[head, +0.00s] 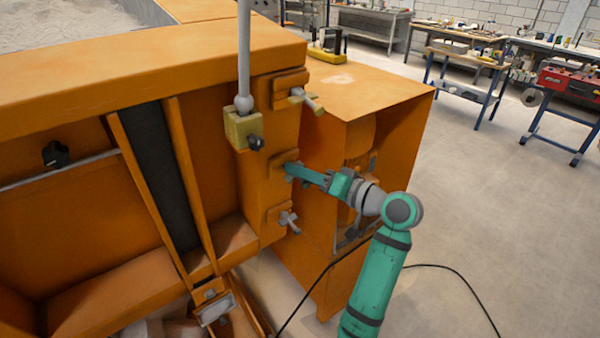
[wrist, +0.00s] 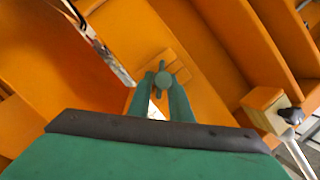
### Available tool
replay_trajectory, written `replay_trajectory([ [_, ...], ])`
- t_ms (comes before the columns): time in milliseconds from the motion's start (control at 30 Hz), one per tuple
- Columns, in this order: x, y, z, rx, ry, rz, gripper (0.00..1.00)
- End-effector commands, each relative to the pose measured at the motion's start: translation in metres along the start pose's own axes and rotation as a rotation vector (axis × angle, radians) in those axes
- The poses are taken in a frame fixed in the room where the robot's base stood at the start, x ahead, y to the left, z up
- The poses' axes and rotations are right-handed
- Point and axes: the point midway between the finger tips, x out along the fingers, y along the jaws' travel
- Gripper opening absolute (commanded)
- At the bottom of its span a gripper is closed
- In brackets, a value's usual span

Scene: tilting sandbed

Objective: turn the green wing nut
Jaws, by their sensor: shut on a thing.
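The green wing nut (wrist: 162,77) sits on a raised orange pad on the side of the orange sandbed frame. In the wrist view it lies between the two fingertips of my gripper (wrist: 164,88), which are shut on it. In the head view my gripper (head: 297,171) reaches in from the right to the middle of three pads. The nut is mostly hidden there by my fingers. Grey wing nuts sit on the pad above (head: 307,99) and the pad below (head: 289,221).
A yellow block (head: 243,128) with a black knob and a grey upright rod stands just above left of my gripper. An orange cabinet (head: 375,95) stands close behind my arm. A black cable (head: 450,275) crosses the floor. Open floor lies to the right.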

Motion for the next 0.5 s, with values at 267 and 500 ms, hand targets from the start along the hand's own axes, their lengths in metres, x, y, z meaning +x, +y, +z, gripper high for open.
replay_trajectory([
  [267,-0.0006,0.0045,-0.0001,0.244,0.003,-0.096,0.0],
  [500,-0.0002,0.0062,0.0006,0.431,0.003,-0.172,0.0],
])
